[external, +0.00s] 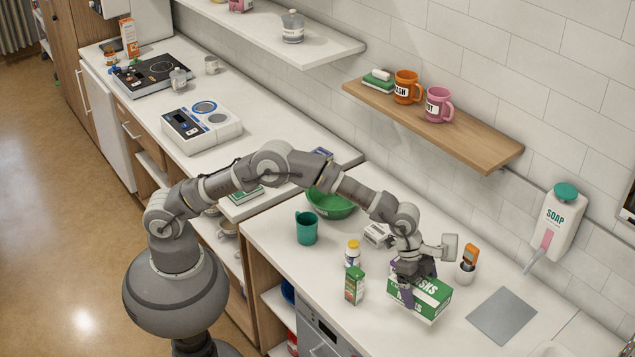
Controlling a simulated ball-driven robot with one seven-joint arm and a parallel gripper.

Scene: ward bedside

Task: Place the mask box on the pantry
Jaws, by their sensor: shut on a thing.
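The mask box (432,298) is a green and white carton with white lettering, at the front right of the near counter. My gripper (406,287) reaches down onto its left end and is shut on it. The wrist and fingers hide part of the box's top and left side. I cannot tell whether the box rests on the counter or is held slightly above it. No surface is labelled as the pantry; a tall wooden cabinet (62,45) stands at the far left and a wooden wall shelf (470,140) hangs above the counter.
Close left of the box stand a small green carton (354,286) and a white bottle (352,254). A teal cup (306,228) and green bowl (331,204) are farther left. A grey plate (502,316) and white cup (465,272) are to the right. The wall shelf holds mugs (407,88).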

